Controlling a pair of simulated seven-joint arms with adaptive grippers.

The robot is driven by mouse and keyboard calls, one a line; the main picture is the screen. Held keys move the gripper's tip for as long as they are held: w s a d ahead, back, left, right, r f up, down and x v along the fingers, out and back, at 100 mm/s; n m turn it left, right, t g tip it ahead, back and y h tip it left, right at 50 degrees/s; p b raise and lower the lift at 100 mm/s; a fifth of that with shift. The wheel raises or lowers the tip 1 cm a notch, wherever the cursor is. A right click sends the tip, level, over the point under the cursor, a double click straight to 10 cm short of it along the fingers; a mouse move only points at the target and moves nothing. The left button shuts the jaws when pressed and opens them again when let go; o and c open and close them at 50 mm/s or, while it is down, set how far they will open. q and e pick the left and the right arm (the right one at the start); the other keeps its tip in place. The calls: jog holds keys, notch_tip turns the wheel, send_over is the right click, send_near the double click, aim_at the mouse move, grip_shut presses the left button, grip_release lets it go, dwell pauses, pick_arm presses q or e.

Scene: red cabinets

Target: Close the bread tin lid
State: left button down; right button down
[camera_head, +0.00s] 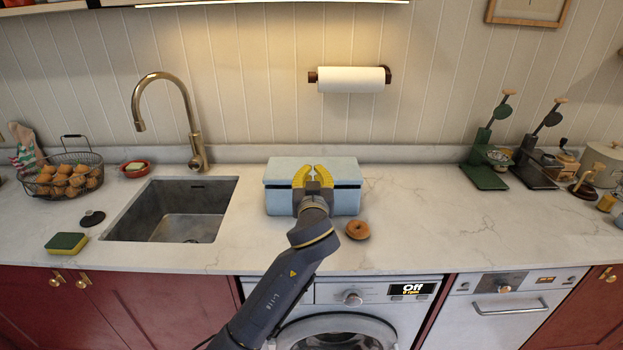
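The light blue bread tin (345,203) stands on the counter just right of the sink. Its lid (340,168) lies over the top, and a dark gap or band shows between lid and body on both sides. My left gripper (313,172) is at the middle of the tin's front and top edge, with its two yellow fingers spread apart and nothing between them. It overlaps the lid in the picture; I cannot tell whether it touches. The arm hides the middle of the tin's front. My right gripper is not in view.
A donut (357,230) lies close to the tin's front right. The sink (185,212) with a tall brass tap (190,115) is to the left. A paper roll (350,79) hangs on the wall above. The counter to the right is clear up to a green stand (484,175).

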pick_arm(q)
jog(key=w, duration=0.4)
jog(key=shift+w, duration=0.35)
jog(key=shift+f, duration=0.8)
jog(key=shift+s+f, duration=0.2)
jog(key=shift+f, duration=0.35)
jog(key=shift+s+f, duration=0.2)
jog(key=shift+f, duration=0.35)
